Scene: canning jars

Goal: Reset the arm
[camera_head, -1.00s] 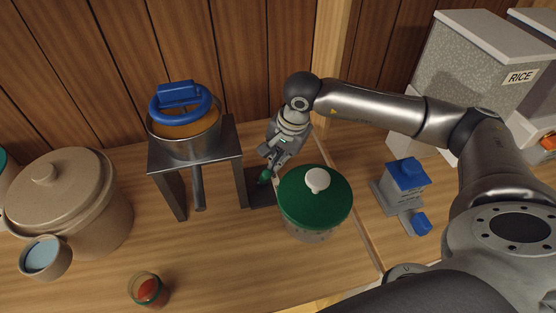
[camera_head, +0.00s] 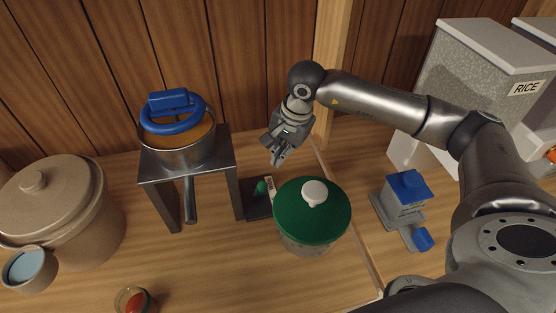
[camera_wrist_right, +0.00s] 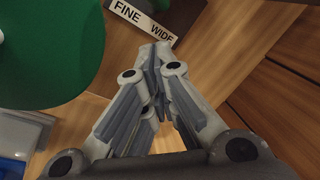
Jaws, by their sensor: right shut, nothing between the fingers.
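My right gripper (camera_head: 277,159) is shut and empty. It hangs above the counter, behind the green-lidded pot (camera_head: 313,212) and to the right of the metal stand (camera_head: 231,163). My right arm (camera_head: 380,101) reaches in from the right with its elbow bent. In the right wrist view the fingers (camera_wrist_right: 157,52) meet at their tips, near a FINE/WIDE label (camera_wrist_right: 143,24). Below the gripper, a small green knob (camera_head: 261,187) sits on a dark base, apart from the fingers. My left gripper is not in view.
A pan with a blue ring-shaped piece (camera_head: 176,123) sits on the stand. A beige crock (camera_head: 55,207), small bowl (camera_head: 30,267) and glass jar (camera_head: 136,302) are at left. A blue-topped grey device (camera_head: 405,197) and RICE bin (camera_head: 480,65) are at right. The wooden counter's front middle is clear.

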